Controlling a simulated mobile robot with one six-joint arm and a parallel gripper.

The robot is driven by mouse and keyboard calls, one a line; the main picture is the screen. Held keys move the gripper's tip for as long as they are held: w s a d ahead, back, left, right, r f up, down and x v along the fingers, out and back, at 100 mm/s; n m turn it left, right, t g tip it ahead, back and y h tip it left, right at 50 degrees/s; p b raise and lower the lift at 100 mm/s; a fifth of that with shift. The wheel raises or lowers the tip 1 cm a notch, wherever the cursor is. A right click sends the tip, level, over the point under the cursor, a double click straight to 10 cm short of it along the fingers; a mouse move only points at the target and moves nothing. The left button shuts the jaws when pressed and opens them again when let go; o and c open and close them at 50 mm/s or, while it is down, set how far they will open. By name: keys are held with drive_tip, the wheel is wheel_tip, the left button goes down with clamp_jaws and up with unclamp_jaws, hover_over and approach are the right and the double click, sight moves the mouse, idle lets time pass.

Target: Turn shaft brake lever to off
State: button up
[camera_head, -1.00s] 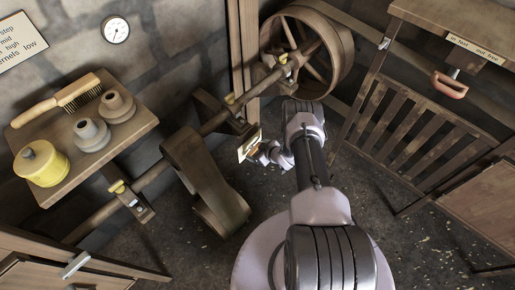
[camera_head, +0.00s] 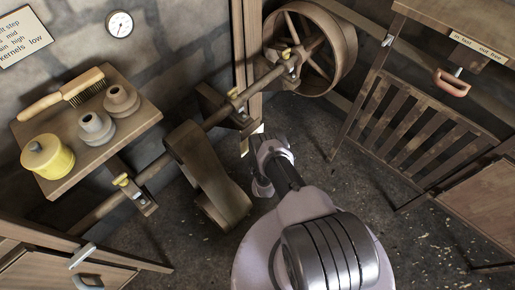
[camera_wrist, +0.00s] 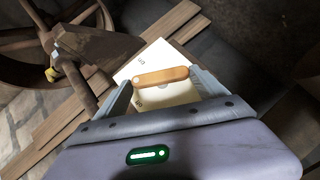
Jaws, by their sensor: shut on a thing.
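The shaft brake lever (camera_wrist: 161,76) is a short orange-brown wooden bar with rounded ends in the wrist view. It lies across a white label plate (camera_wrist: 150,60) with small dark lettering above and below it, too small to read surely. My gripper (camera_wrist: 163,80) is shut on the lever, one grey finger at each end of it. In the head view a sliver of the white plate (camera_head: 244,145) shows beside the wooden post; my arm hides the lever and the fingers there.
The shaft (camera_head: 215,119) with a belt (camera_head: 210,175) runs to a large spoked wheel (camera_head: 347,50). A slatted gate (camera_head: 420,130) and red-handled lever (camera_head: 452,84) stand at right.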

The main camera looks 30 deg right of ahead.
drive_tip(key=shift+s+f+n+t+h+b, duration=0.1)
drive_tip(key=shift+f+n+t+h+b, duration=0.2)
drive_tip(key=shift+n+t+b, duration=0.15)
drive_tip(key=shift+r, duration=0.1)
idle(0.4)
drive_tip(key=o, duration=1.3)
